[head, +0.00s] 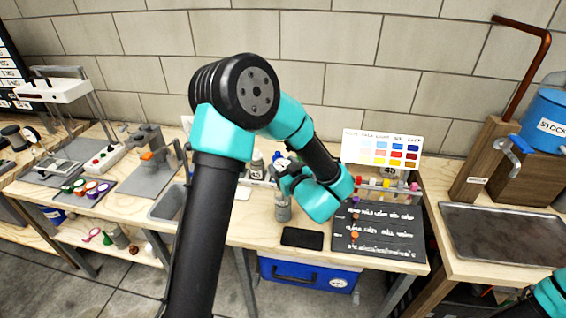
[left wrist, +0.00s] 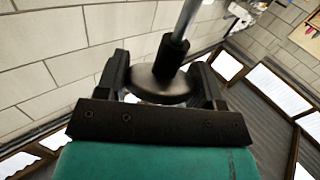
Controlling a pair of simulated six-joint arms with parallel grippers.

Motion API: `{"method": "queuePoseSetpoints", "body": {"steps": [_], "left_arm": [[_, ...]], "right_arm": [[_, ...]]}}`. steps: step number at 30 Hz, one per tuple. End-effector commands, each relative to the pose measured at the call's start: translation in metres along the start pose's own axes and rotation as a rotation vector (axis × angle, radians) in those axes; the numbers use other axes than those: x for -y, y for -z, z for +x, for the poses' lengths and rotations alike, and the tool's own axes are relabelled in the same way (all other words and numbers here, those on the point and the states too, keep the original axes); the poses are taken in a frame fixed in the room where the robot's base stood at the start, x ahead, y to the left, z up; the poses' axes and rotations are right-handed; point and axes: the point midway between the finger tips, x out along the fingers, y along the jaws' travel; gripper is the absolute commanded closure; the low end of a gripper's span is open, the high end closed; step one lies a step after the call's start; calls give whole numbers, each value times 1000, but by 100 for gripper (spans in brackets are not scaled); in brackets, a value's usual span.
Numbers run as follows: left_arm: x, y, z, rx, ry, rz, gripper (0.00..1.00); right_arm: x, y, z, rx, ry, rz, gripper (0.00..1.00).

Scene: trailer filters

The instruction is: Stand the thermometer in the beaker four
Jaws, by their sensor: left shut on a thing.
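My left gripper (head: 283,172) is over the middle of the bench. In the left wrist view its two fingers (left wrist: 165,82) are shut on a round grey metal piece (left wrist: 150,84) with a black collar and a thin grey rod (left wrist: 186,22) rising from it. I cannot tell whether this is the thermometer. A grey cylinder (head: 283,211) shows just below the gripper in the head view, partly covered by it. I cannot make out beaker four; my left arm hides part of the bench. Only a teal part of my right arm shows at the lower right; its gripper is out of view.
A black phone-like slab (head: 302,238) lies at the bench front. A grey tray (head: 505,238) lies on the right bench. A blue cooler (head: 306,275) sits below.

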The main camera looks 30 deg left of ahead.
Motion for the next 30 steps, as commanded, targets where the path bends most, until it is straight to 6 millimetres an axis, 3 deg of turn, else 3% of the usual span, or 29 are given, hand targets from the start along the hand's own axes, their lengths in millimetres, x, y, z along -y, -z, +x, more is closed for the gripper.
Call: {"method": "queuePoseSetpoints", "body": {"steps": [18, 30], "left_arm": [[3, -39, 0, 1, 0, 1, 62], [4, -53, 0, 0, 0, 0, 62]], "right_arm": [[0, 0, 0, 0, 0, 0, 57], [0, 0, 0, 0, 0, 0, 57]]}}
